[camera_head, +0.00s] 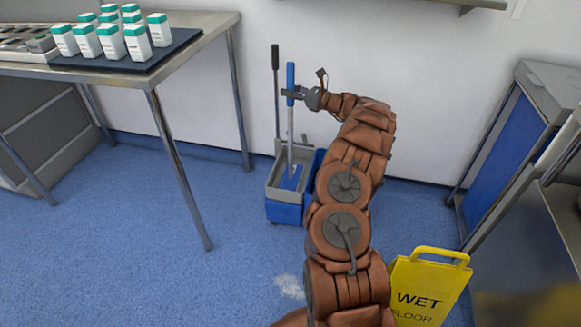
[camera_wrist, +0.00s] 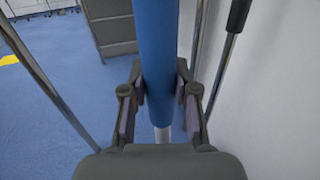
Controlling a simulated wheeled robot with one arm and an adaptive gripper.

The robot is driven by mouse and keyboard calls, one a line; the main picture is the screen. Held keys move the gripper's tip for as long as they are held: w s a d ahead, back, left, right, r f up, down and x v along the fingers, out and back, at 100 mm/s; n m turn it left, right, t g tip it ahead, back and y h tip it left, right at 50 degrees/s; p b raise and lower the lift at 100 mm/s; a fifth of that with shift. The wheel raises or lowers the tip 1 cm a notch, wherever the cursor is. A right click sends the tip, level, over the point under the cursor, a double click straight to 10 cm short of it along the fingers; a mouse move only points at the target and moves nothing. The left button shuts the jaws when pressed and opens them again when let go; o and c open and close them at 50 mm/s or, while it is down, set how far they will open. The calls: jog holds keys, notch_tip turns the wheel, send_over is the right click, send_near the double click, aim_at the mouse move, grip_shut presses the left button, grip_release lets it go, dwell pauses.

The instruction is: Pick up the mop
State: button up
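The mop has a blue upper handle (camera_head: 290,82) and a pale lower shaft. It stands upright, its lower end in the blue and grey mop bucket (camera_head: 284,211) by the wall. My gripper (camera_head: 292,94) is at the upper handle, with its fingers on both sides of it. In the wrist view, the blue handle (camera_wrist: 160,60) runs between the fingertips (camera_wrist: 160,88), which lie against its sides. The gripper looks shut on the handle. The mop head is hard to make out inside the bucket.
A dark pole (camera_head: 276,100) rises from the bucket beside the mop. A steel table (camera_head: 200,22) with white bottles (camera_head: 137,42) stands left. A yellow wet-floor sign (camera_head: 427,290) and a blue-sided cart (camera_head: 497,150) are right. The blue floor (camera_head: 150,270) in front is mostly open.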

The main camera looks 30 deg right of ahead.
grip_shut()
jog(key=shift+r, duration=0.1)
